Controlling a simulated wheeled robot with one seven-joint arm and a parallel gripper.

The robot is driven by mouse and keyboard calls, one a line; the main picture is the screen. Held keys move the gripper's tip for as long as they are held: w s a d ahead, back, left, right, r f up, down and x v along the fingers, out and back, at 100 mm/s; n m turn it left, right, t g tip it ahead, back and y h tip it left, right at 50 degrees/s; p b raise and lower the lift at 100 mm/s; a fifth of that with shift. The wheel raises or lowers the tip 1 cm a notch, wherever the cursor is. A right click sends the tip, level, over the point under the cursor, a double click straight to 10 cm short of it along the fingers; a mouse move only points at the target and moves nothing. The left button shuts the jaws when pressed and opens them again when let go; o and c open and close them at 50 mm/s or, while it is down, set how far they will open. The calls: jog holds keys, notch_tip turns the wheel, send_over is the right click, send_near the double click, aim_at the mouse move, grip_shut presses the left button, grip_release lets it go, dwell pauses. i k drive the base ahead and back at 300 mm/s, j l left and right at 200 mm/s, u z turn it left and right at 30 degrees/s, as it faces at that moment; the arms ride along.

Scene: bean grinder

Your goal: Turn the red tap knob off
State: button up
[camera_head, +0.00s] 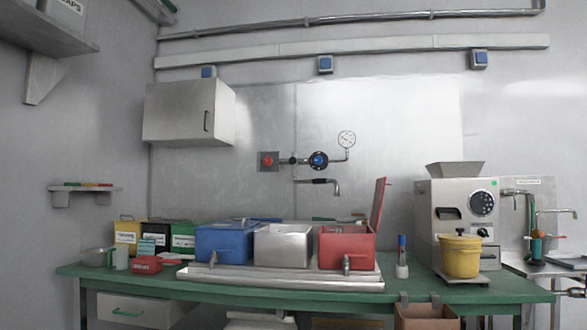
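A round red knob (267,160) sits on a square grey plate on the metal wall panel, left of the picture's middle. A short pipe runs right from it to a round blue knob (318,160) and a white dial gauge (347,139). A dark spout (320,181) sticks out below the blue knob, its end bent down at the right. The knob's turn position is too small to read, and I cannot tell whether water runs. My gripper is not in view.
A green table (130,275) stands below, with a blue bin (224,241), a steel bin (283,245), a red bin (346,247) and its raised red lid (379,206). A grinder (452,215) and yellow bucket (460,257) stand right. A wall cabinet (180,112) hangs upper left.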

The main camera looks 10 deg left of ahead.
aim_at(267, 160)
jog(key=i+j, duration=0.45)
jog(key=j, duration=0.25)
jog(key=i+j, duration=0.25)
jog(key=j, duration=0.1)
